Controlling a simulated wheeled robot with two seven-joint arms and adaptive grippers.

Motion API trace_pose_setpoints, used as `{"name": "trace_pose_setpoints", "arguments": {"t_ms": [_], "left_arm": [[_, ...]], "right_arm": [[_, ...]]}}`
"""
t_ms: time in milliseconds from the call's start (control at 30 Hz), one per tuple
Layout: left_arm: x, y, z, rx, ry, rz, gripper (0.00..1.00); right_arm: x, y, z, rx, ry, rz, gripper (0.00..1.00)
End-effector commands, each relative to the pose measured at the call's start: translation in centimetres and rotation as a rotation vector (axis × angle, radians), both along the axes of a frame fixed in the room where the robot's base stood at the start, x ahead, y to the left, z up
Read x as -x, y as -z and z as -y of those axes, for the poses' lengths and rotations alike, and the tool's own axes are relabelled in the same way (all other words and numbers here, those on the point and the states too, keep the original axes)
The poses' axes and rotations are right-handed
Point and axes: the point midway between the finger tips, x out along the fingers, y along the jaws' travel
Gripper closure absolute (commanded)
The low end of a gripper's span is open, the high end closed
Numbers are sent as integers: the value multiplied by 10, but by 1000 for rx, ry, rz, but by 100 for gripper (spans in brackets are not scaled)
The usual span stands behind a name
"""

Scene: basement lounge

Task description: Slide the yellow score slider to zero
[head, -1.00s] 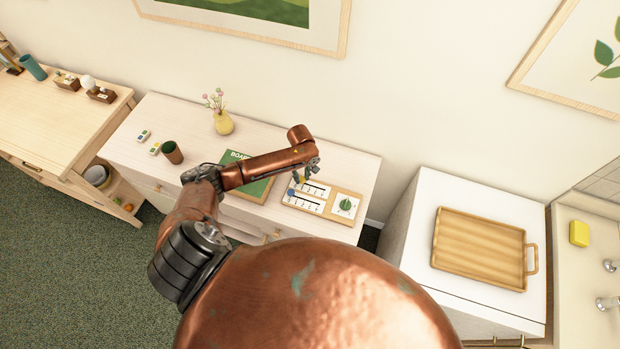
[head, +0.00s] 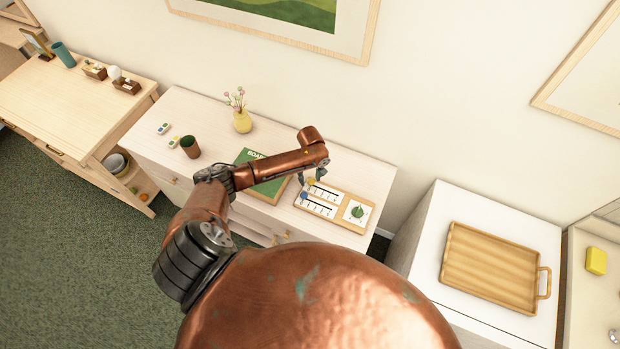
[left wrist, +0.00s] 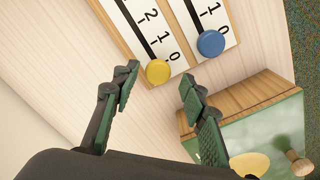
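The score board (head: 340,219) lies on the pale cabinet, with two numbered tracks. The yellow slider (left wrist: 158,72) is a round knob at the end of its track, beside the printed 0. It also shows in the head view (head: 311,183), partly behind my gripper. The blue slider (left wrist: 211,43) sits beside the 0 of the other track. My left gripper (left wrist: 160,77) is open and empty; its fingertips are apart on either side of the yellow knob in the picture. Whether they touch it I cannot tell. My right gripper is not in view.
A green board-game box (head: 262,186) lies left of the score board, partly under my arm. A dark cup (head: 190,147) and a yellow vase (head: 242,122) stand farther left. A wooden tray (head: 490,265) rests on the white unit at right. The cabinet top behind the board is clear.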

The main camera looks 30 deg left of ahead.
Motion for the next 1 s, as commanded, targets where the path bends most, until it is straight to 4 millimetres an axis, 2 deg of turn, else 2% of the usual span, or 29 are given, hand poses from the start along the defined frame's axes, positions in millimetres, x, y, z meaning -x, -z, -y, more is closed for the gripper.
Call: {"name": "trace_pose_setpoints", "arguments": {"t_ms": [133, 233, 500, 700, 833, 1000], "left_arm": [[0, -6, 0, 1, 0, 1, 60], [-1, -19, 1, 2, 0, 3, 60], [-1, -75, 0, 1, 0, 3, 60], [0, -107, 0, 0, 0, 1, 60], [0, -117, -1, -1, -1, -1, 60], [0, -120, 0, -1, -1, -1, 60]], "right_arm": [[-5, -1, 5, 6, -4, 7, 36], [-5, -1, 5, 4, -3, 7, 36], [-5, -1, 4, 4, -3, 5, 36], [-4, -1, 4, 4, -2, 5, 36], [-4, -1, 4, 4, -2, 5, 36], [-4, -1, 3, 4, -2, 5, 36]]}}
